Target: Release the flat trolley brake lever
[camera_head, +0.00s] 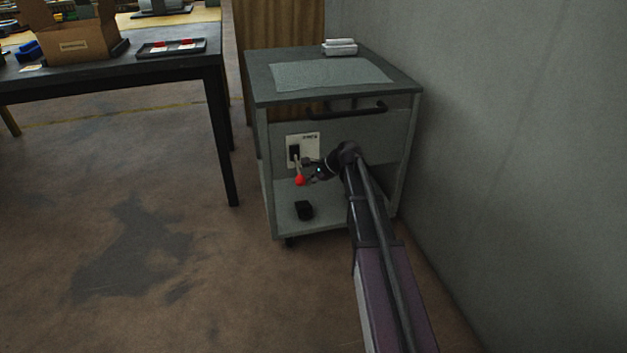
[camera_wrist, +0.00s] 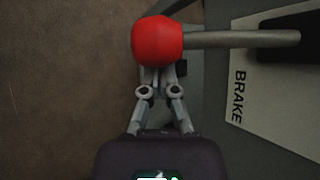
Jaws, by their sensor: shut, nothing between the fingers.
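The trolley (camera_head: 335,75) is a grey cart against the wall. On its front panel is a white brake plate (camera_head: 311,138), marked BRAKE in the wrist view (camera_wrist: 237,105). The brake lever (camera_head: 297,164) is a metal rod with a red ball knob (camera_head: 300,181), pointing down from a dark slot. In the wrist view the rod (camera_wrist: 240,39) runs right from the red knob (camera_wrist: 158,41) to the slot. My gripper (camera_head: 306,171) is shut and empty beside the lever. The knob hides its fingertips in the wrist view, so I cannot tell whether they touch it.
A black handle (camera_head: 347,111) crosses the trolley front above the lever. A black block (camera_head: 304,210) lies on the lower shelf. A grey wall (camera_head: 500,130) stands close on the right. A dark table (camera_head: 150,72) with a cardboard box is at left. Floor between is clear.

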